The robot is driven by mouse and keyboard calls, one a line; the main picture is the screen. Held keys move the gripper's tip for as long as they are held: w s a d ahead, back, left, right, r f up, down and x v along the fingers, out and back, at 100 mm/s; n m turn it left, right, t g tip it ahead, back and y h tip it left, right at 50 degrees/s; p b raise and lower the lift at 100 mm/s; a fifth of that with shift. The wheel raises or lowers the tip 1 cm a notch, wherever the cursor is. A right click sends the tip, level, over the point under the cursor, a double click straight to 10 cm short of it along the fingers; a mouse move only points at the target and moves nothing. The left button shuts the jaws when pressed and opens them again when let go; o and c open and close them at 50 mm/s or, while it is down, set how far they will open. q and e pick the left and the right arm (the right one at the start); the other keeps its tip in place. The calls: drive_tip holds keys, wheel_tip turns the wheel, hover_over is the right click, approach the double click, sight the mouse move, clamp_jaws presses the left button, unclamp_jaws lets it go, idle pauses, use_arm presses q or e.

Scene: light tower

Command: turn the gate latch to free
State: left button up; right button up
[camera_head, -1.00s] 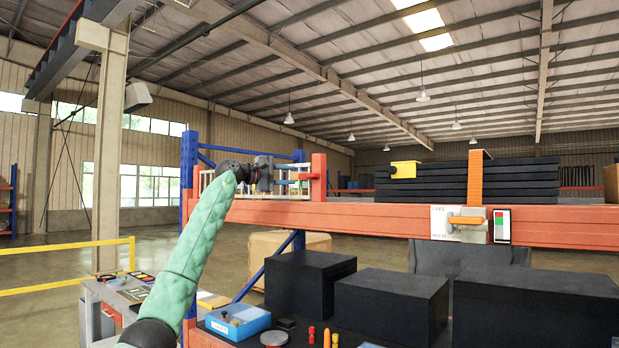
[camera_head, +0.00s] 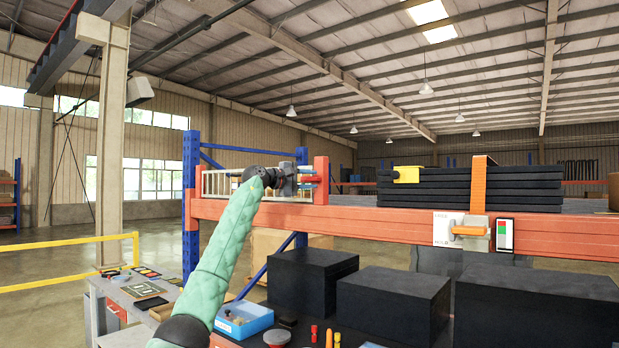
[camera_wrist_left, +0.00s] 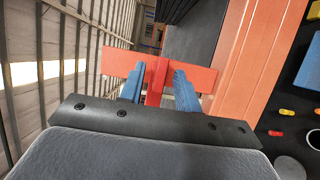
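A white plate (camera_head: 445,228) with an orange lever (camera_head: 468,231) is fixed to the front of the red beam; it looks like the gate latch. The lever lies level; the plate's lettering is too small to read surely. My left gripper (camera_head: 306,180) is well to the left of it, above the beam, pointing right at a red post (camera_head: 321,179). In the left wrist view my open blue fingers (camera_wrist_left: 159,88) straddle a red stem (camera_wrist_left: 156,82) in front of the red post (camera_wrist_left: 122,61), with gaps on both sides. My right gripper is out of view.
A red-green indicator (camera_head: 505,235) sits beside the plate. Black slabs (camera_head: 470,190) with a yellow block (camera_head: 407,174) lie behind the beam (camera_head: 380,221). Black boxes (camera_head: 393,303) stand below it.

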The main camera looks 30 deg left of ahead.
use_arm(q)
drive_tip(key=shift+w+d, duration=0.1)
drive_tip(key=shift+w, duration=0.1)
clamp_jaws()
